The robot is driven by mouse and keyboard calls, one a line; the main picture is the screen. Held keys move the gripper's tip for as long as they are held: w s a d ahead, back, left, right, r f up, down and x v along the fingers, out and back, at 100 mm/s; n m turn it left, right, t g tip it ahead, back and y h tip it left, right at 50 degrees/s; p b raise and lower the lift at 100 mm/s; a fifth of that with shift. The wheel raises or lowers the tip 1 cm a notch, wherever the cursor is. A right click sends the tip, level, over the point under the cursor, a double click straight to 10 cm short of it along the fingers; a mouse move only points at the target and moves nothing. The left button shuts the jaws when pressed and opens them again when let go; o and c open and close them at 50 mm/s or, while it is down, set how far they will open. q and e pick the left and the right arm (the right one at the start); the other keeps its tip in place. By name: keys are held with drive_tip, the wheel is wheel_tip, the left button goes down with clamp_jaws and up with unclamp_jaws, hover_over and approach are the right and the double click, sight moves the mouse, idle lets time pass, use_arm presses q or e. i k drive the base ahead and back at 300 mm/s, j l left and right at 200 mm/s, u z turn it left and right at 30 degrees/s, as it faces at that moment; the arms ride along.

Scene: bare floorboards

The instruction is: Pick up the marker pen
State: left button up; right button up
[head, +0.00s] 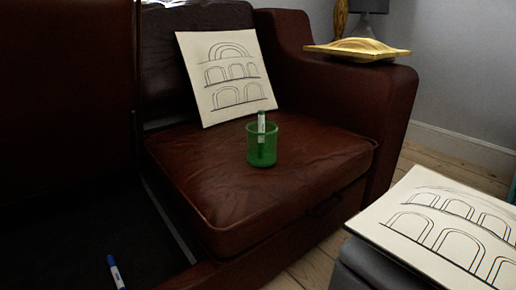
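A white marker pen with a green cap (261,121) stands nearly upright in a translucent green cup (263,155). The cup rests on the brown leather sofa seat (200,165). The pen's lower part shows dimly through the cup wall. A second marker pen, blue and white (116,273), lies on a dark surface at the lower left, close to the bottom edge of the view. Neither of my grippers shows in the head view.
A drawing of arches (227,77) leans on the sofa back. Another arch drawing (440,225) lies on a grey surface at the lower right. A yellow dish-like object (357,48) sits on the sofa arm (385,95). The seat around the cup is clear.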

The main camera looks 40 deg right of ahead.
sight(119, 283)
drive_tip(key=i+j+z, duration=0.15)
drive_tip(key=i+j, duration=0.6)
drive_tip(key=i+j+u, duration=0.1)
